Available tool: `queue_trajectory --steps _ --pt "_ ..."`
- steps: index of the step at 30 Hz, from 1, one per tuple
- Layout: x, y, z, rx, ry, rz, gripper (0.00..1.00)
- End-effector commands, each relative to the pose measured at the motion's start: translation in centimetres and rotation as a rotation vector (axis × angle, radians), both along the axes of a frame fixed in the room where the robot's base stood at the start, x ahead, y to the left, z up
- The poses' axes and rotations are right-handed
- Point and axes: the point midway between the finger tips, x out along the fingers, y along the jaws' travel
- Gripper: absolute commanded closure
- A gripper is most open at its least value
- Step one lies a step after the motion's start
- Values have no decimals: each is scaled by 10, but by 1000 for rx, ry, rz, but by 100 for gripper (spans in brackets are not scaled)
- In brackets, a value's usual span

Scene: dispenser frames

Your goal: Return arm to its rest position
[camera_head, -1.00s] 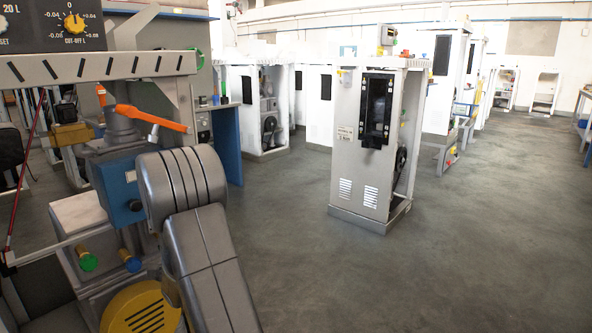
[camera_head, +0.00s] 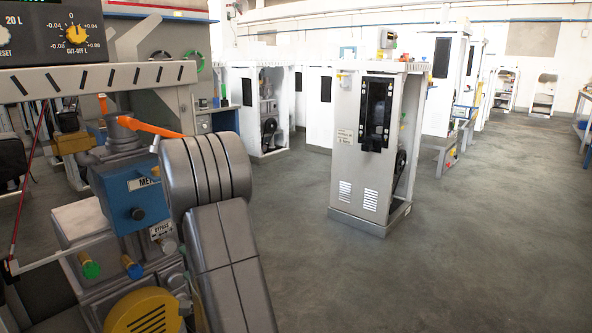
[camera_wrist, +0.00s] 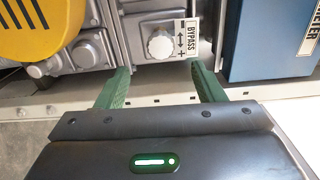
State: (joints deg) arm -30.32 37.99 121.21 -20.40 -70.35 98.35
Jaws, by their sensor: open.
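My arm (camera_head: 215,215) shows in the head view as thick grey links at the lower left, in front of a dispenser frame. My gripper (camera_wrist: 161,68) shows in the wrist view with its two green fingers spread apart and nothing between them. Beyond the fingertips are a silver knob (camera_wrist: 161,45) and a BYPASS label (camera_wrist: 187,40). A blue meter box (camera_wrist: 268,38) is at the right and a yellow round cover (camera_wrist: 35,28) at the left. The gripper is hidden in the head view.
The blue meter box (camera_head: 138,205), an orange lever (camera_head: 148,127) and the yellow cover (camera_head: 148,312) are close to my arm. A grey crossbar (camera_head: 100,78) is above. A grey cabinet (camera_head: 350,170) stands mid-room. Open floor (camera_head: 480,260) is at the right.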

Motion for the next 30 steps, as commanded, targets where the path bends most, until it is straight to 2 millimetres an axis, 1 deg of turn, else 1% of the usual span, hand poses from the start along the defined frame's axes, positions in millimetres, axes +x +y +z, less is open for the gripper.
queue_trajectory --steps 1,3,23,30 --pt "-2 -3 0 0 0 0 38" --pt "8 10 -1 1 -4 3 38" --pt "88 105 -1 2 -2 2 38" --pt "87 103 -1 -125 -147 0 38"
